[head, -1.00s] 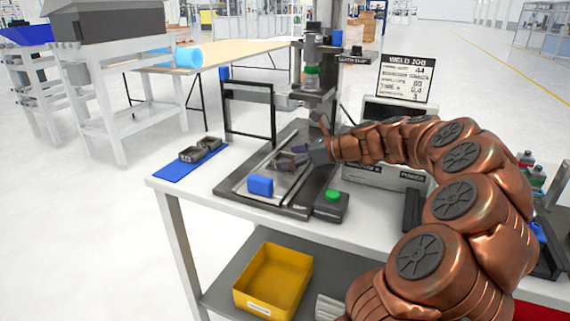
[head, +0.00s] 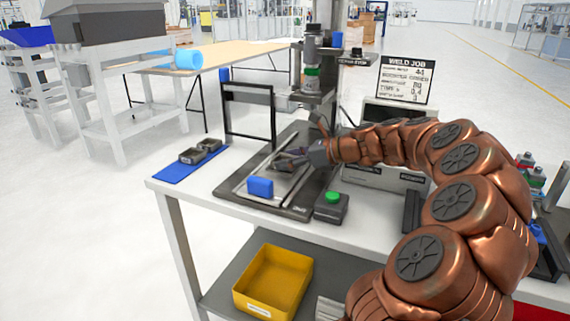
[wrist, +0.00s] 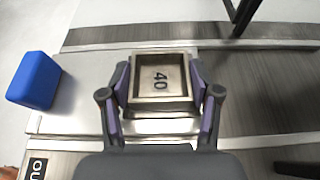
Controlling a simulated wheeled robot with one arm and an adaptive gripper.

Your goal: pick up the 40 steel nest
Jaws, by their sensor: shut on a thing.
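The 40 steel nest (wrist: 160,78) is a square metal tray with a raised rim and "40" on its floor. In the wrist view it sits between the two fingers of my gripper (wrist: 163,98), which is shut on its left and right sides. In the head view my gripper (head: 290,162) is over the metal plate of the welding machine, and the nest is mostly hidden by the fingers. I cannot tell whether the nest is touching the plate or just above it.
A blue block (head: 260,187) stands on the plate, left of the nest in the wrist view (wrist: 34,80). A blue mat (head: 180,172) holds two dark nests (head: 192,156). A green-button box (head: 331,206) is in front; the machine's column and black frame (head: 248,108) stand behind.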

